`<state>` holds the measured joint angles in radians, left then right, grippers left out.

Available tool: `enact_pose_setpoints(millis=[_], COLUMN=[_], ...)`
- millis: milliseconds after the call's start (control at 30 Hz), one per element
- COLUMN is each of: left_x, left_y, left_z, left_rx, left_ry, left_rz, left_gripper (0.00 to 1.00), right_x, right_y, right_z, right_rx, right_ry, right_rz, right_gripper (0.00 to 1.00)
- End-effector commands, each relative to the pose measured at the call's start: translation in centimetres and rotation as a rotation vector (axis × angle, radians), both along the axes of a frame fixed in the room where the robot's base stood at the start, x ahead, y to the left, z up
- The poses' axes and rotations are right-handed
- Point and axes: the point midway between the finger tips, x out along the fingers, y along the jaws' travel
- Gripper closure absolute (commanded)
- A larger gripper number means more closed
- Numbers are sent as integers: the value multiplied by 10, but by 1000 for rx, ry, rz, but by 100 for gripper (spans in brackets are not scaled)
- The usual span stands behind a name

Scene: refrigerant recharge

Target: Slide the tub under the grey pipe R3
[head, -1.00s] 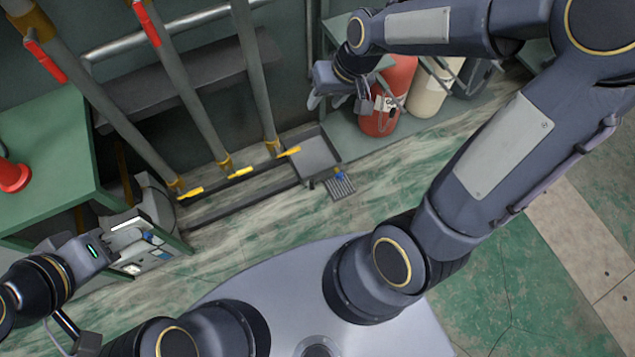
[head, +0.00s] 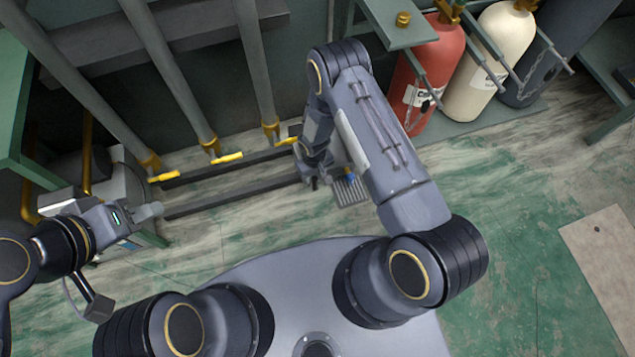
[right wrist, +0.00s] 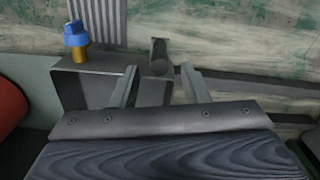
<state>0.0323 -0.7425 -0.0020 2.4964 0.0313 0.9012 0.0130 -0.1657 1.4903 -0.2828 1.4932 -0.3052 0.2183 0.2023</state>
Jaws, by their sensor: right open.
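The grey tub (right wrist: 72,88) shows in the right wrist view as an open box at the right end of the floor rails. In the head view my right arm mostly hides it. My right gripper (right wrist: 160,86) is open, with one finger over the tub and a short upright grey handle (right wrist: 158,52) ahead, between the finger lines. I cannot tell whether they touch. Three grey pipes, left (head: 85,90), middle (head: 172,80) and right (head: 254,75), come down behind the rails; no R3 label is readable. My left gripper (head: 150,212) is far left, its jaw opening unclear.
Yellow valve handles (head: 226,158) sit at the pipe feet. Red (head: 428,75) and cream (head: 485,70) cylinders stand at the right. The space between the rails looks clear.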

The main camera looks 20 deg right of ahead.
Motion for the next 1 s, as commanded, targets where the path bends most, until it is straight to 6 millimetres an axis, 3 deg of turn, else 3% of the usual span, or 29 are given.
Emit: enact_pose_setpoints(millis=[200, 400, 800, 1000], left_x=[0, 0, 0, 0], left_y=[0, 0, 0, 0], left_z=[-16, -25, -27, -27], left_rx=[0, 0, 0, 0], left_ry=[-1, 0, 0, 0], left_rz=[0, 0, 0, 0], left_gripper=[64, 64, 64, 64], right_x=[-1, -1, -1, -1], right_y=[-1, -1, -1, -1], right_z=[-38, -63, -69, -69], right_rx=[0, 1, 1, 1], right_ry=[2, 2, 1, 1], right_rz=[-1, -3, -3, -3], right_gripper=[59, 59, 59, 85])
